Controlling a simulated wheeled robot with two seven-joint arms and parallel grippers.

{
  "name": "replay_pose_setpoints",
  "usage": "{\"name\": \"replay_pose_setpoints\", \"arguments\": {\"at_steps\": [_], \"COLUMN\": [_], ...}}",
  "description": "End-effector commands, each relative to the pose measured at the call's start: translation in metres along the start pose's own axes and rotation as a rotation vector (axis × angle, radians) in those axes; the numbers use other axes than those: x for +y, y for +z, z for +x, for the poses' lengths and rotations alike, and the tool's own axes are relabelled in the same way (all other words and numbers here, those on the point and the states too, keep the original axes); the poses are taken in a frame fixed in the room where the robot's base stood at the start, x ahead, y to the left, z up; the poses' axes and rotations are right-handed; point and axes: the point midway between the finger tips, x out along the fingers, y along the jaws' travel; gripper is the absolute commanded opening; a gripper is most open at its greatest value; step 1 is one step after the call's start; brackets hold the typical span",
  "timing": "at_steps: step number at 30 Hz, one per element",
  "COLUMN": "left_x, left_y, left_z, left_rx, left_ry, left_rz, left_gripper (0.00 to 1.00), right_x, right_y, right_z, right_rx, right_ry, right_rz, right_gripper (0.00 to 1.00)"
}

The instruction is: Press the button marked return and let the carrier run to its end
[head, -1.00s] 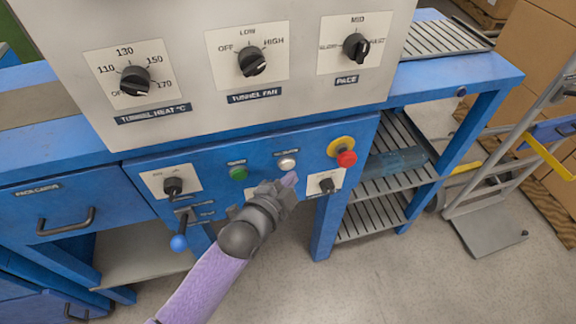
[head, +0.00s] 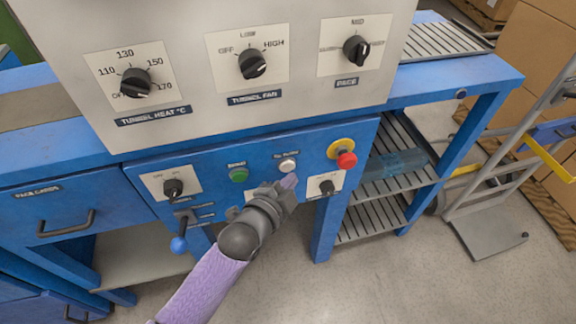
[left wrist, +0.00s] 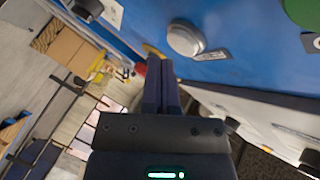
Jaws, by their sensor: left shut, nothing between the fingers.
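A white round button (head: 287,165) sits on the blue front panel (head: 215,160); it also shows in the left wrist view (left wrist: 185,38). A green button (head: 238,174) is to its left, and it shows at the top right of the left wrist view (left wrist: 305,12). Each has a small label above it, too blurred to read surely. My left gripper (head: 290,182) is shut and empty, its tips just below the white button in the head view. In the left wrist view the shut fingers (left wrist: 160,68) point past the button, seemingly apart from it. No carrier is identifiable. My right gripper is not in view.
A red mushroom button on a yellow base (head: 345,157) is right of the white button. Black knobs (head: 327,187) and a blue-tipped lever (head: 179,243) stick out nearby. A translucent blue object (head: 395,163) lies on the roller shelf. A hand truck (head: 490,200) stands at the right.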

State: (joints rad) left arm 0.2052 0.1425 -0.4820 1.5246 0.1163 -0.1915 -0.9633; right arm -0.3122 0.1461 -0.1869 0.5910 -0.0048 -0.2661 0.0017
Motion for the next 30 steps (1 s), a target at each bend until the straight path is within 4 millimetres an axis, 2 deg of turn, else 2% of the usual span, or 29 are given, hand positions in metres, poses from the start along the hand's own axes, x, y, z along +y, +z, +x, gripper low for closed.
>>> {"name": "replay_pose_setpoints", "arguments": {"at_steps": [11, 30], "left_x": [0.0, -0.0006], "left_y": [0.0, 0.0008], "left_z": [0.0, 0.001], "left_rx": [0.0, 0.0], "left_ry": [0.0, 0.0], "left_rz": [0.0, 0.001], "left_gripper": [0.0, 0.0], "right_x": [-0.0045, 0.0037], "right_y": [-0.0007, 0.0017], "right_z": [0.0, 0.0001], "right_rx": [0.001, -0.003], "right_ry": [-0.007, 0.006], "right_rz": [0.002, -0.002], "right_gripper": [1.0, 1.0]}}
